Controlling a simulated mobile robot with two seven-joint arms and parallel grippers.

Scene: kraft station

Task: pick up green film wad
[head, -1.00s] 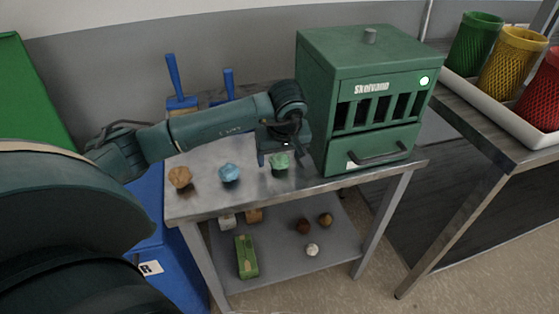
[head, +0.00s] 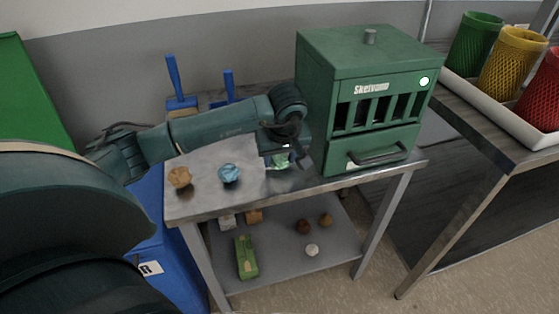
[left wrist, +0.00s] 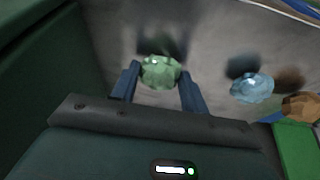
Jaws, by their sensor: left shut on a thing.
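The green film wad (head: 281,160) is a small crumpled pale green lump on the metal table (head: 200,207), in front of the green machine. My left gripper (head: 280,163) is around it, pointing down, and hides part of it in the head view. In the left wrist view the green film wad (left wrist: 160,72) sits between the two blue fingertips (left wrist: 158,85), and the gripper is shut on it. Whether the wad still touches the table top is hard to tell. My right gripper is not in view.
A blue wad (head: 229,173) and a brown wad (head: 180,177) lie left of the gripper. The green machine (head: 345,90) stands close on the right. A lower shelf (head: 285,262) holds a green box (head: 246,257) and several small lumps. Colored baskets (head: 512,62) stand far right.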

